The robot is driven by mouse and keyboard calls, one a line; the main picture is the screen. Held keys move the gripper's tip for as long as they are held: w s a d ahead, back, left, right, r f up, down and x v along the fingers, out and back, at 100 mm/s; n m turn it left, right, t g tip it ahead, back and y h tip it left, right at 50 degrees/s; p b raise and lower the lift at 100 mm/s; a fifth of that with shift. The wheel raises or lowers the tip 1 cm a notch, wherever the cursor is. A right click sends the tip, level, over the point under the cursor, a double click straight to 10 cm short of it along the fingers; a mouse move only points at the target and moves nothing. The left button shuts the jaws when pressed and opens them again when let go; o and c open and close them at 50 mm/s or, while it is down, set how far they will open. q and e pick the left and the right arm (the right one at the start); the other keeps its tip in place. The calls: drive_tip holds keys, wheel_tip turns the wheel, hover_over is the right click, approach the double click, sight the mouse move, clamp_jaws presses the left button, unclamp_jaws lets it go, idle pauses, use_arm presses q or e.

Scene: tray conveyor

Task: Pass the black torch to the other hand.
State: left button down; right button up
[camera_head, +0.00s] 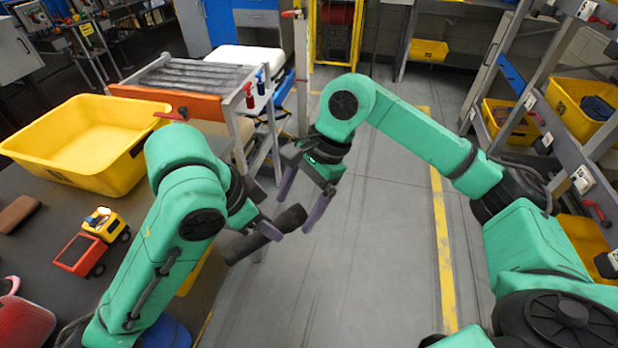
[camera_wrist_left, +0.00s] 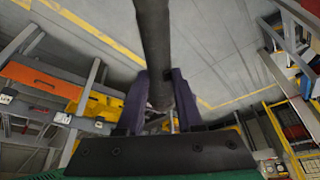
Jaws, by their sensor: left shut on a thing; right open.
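The black torch (camera_head: 243,247) is held in the air over the gap beside the table, lying slanted with its wider end (camera_head: 291,216) up and to the right. My left gripper (camera_head: 262,229) is shut on the torch around its middle. In the left wrist view the torch (camera_wrist_left: 153,40) runs up the picture from between the purple fingers of that gripper (camera_wrist_left: 158,98). My right gripper (camera_head: 302,202) is open, its two purple fingers pointing down near the wider end. Whether they touch the torch I cannot tell.
A yellow bin (camera_head: 95,135) stands on the dark table (camera_head: 40,250) at left, with a red and yellow toy truck (camera_head: 92,243), a brown block (camera_head: 17,213) and a red item (camera_head: 25,325). Shelves with yellow bins (camera_head: 508,122) stand at right. The floor (camera_head: 385,230) between is clear.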

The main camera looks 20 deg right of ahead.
drive_tip(key=shift+x, duration=0.95)
clamp_jaws()
use_arm(q)
drive_tip(key=shift+c, duration=2.4)
unclamp_jaws()
use_arm(e)
drive_tip(key=shift+w, duration=0.1)
